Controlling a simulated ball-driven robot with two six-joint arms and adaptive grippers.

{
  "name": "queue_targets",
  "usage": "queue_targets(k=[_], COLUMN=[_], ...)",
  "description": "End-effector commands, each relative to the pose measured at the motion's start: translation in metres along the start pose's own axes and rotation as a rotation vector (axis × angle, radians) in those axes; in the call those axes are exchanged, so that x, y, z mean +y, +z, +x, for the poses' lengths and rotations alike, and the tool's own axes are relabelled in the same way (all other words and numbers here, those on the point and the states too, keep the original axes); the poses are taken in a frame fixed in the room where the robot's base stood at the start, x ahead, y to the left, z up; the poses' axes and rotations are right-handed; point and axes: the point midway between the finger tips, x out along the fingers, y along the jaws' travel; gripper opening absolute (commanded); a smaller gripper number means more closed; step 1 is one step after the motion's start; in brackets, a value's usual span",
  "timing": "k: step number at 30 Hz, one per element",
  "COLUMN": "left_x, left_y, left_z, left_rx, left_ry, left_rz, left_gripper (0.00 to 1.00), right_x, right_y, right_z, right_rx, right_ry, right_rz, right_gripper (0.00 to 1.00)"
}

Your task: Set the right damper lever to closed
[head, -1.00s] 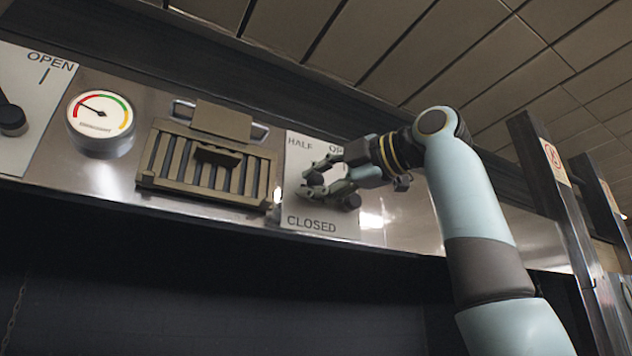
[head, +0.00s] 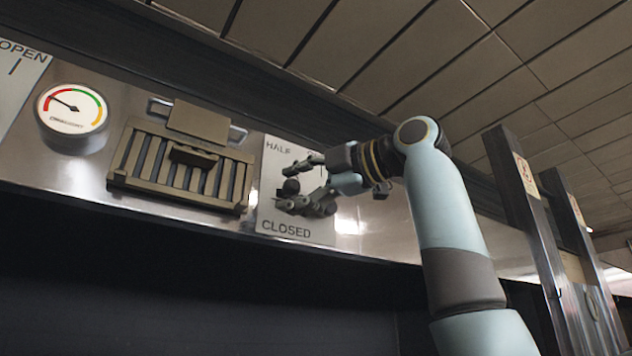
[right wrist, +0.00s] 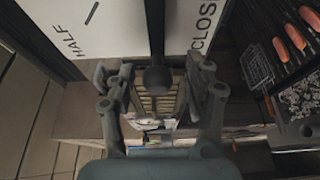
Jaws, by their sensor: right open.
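The right damper's white plate (head: 268,215) carries the words HALF at upper left and CLOSED along the bottom. My right gripper (head: 296,186) is in front of this plate, its fingers apart, one above and one below the dark lever knob (head: 291,187). In the right wrist view the dark lever (right wrist: 156,35) comes down from the top edge, between the words HALF and CLOSED, and its round knob (right wrist: 157,80) sits between my two open fingers. I cannot tell whether a finger touches it. The lever's pivot is hidden. My left gripper is out of view.
Left of the plate are a slatted vent (head: 180,170) with a jutting handle and a round gauge (head: 72,112). A dark opening lies below the steel panel. Metal posts (head: 530,220) stand at right. The wrist view shows sausages (right wrist: 290,40) beyond.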

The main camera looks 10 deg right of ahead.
Motion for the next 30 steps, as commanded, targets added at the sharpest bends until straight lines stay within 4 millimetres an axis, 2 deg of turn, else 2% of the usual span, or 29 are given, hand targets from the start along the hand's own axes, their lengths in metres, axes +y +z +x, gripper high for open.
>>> queue_targets(k=[9, 15, 21, 30], left_x=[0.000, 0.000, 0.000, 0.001], left_y=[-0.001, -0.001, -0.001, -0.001], left_z=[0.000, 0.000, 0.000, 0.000], left_rx=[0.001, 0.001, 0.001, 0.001], left_ry=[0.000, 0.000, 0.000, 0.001], left_rz=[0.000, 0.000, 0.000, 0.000], left_gripper=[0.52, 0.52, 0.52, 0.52], right_x=[-0.001, -0.001, -0.001, -0.001], right_y=[0.002, 0.002, 0.000, 0.000], right_z=[-0.067, -0.101, -0.112, -0.112], right_rx=[-0.007, -0.004, -0.001, 0.000], right_ry=[-0.001, -0.002, -0.003, -0.002], right_rz=[-0.005, -0.003, 0.000, 0.000], right_gripper=[0.52, 0.52, 0.52, 0.52])
